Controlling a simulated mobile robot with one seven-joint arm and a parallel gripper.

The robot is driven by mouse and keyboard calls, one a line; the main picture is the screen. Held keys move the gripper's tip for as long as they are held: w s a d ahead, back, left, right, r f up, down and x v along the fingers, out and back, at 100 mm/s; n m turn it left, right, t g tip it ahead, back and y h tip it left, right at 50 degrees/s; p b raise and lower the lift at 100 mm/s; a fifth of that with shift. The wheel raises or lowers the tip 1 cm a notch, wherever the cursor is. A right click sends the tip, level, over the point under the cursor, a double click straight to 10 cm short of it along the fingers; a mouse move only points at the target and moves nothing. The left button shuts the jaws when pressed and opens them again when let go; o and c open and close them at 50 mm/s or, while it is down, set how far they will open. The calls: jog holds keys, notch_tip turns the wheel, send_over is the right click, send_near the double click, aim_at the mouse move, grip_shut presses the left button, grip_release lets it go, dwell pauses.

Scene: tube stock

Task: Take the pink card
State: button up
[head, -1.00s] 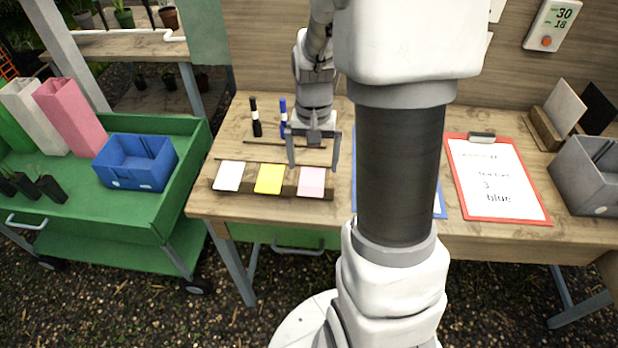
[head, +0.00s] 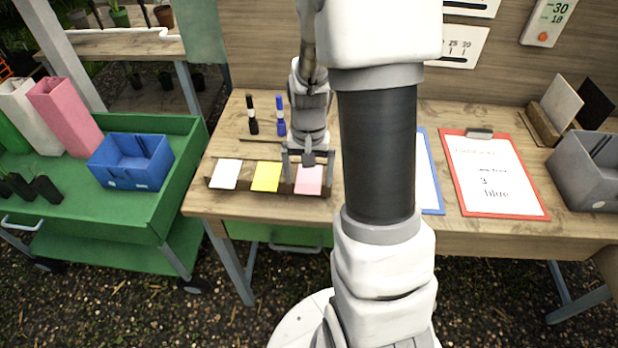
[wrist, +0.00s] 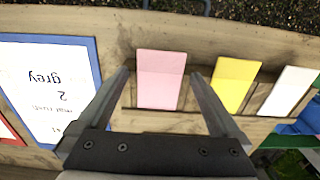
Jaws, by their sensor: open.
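The pink card (head: 308,180) is the rightmost of three cards leaning in a wooden holder (head: 268,191) at the table's front edge. In the wrist view the pink card (wrist: 161,77) shows between the two fingers. My gripper (head: 308,186) is open and pointed down at it, one finger on each side. I cannot tell whether a finger touches the card. The yellow card (head: 266,176) is beside it, and the white card (head: 225,174) is at the holder's left end.
A black marker (head: 252,115) and a blue marker (head: 281,116) stand behind the holder. A blue clipboard (head: 432,172) and a red clipboard (head: 497,172) lie to the right. A grey bin (head: 585,170) is farther right. A green cart with a blue bin (head: 131,161) stands left.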

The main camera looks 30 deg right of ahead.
jog(key=shift+f, duration=0.1)
jog(key=c, duration=1.2)
jog(key=shift+c, duration=0.2)
